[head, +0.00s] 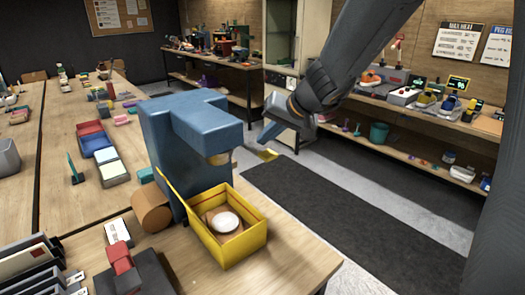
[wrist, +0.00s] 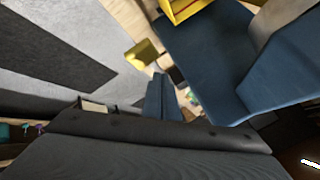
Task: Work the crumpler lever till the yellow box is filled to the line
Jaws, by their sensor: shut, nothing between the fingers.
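The blue crumpler (head: 185,135) stands on the wooden table, its head overhanging the yellow box (head: 235,250). The box is open, its flap raised at the left. A brown piece with a white round top lies inside, below the rim. A flat yellow paddle (head: 267,154) shows right of the crumpler, and in the wrist view (wrist: 143,54); it looks like the lever's end, but its link to the crumpler is hidden. My gripper (head: 268,132) is shut and empty, in the air above and apart from the paddle. Its blue fingers also show in the wrist view (wrist: 160,88).
A brown roll (head: 152,207) lies against the crumpler's left side. A red and black item (head: 125,270) and a file rack (head: 35,265) are at the near left. Open floor with a dark mat (head: 350,215) lies right of the table. Shelves (head: 420,130) line the right wall.

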